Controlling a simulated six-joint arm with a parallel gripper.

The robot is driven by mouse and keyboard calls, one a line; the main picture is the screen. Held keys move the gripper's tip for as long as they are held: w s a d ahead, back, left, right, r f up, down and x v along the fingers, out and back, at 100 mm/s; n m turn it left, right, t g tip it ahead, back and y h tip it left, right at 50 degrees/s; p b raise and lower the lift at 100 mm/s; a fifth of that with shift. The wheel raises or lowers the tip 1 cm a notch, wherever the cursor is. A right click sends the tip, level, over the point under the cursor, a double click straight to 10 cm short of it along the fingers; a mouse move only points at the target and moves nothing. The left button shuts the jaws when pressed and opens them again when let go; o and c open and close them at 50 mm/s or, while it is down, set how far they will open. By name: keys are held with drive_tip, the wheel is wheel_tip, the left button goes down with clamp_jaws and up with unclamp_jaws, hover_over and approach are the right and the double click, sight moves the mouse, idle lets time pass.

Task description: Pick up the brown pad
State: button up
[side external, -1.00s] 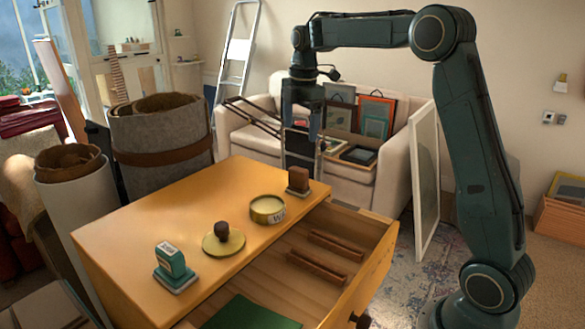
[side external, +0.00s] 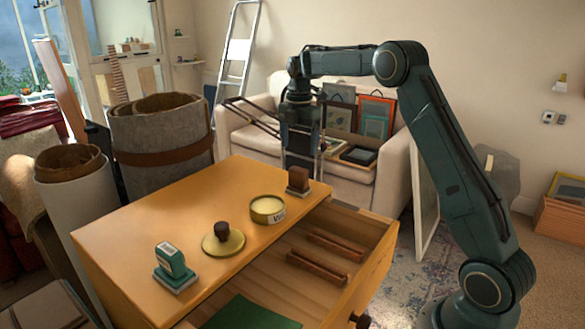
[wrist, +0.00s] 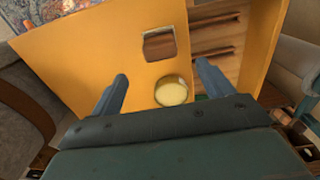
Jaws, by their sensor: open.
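The brown pad (side external: 298,181), a small upright brown block on a pale base, stands near the far right corner of the wooden top. In the wrist view the brown pad (wrist: 159,45) shows as a brown square with a pale edge, beyond my fingertips and between their lines. My gripper (side external: 302,160) is open and empty, behind and above the pad in the side view. Its two spread fingers also show in the wrist view (wrist: 162,72), apart from the pad.
A round cream tin (side external: 268,208) is close to the pad. A round yellow-green disc with a dark knob (side external: 223,241) and a teal stamp (side external: 172,268) stand farther left. An open drawer (side external: 370,258) holds wooden strips and a green sheet. Felt rolls (side external: 160,135) stand at left.

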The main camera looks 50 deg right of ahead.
sight(298, 169)
drive_tip(key=shift+f, duration=3.15)
drive_tip(key=shift+f, duration=2.6)
drive_tip(key=c, duration=1.1)
drive_tip(key=shift+r, duration=0.2)
wheel_tip(298, 169, up, 20)
drive_tip(key=shift+f, duration=0.15)
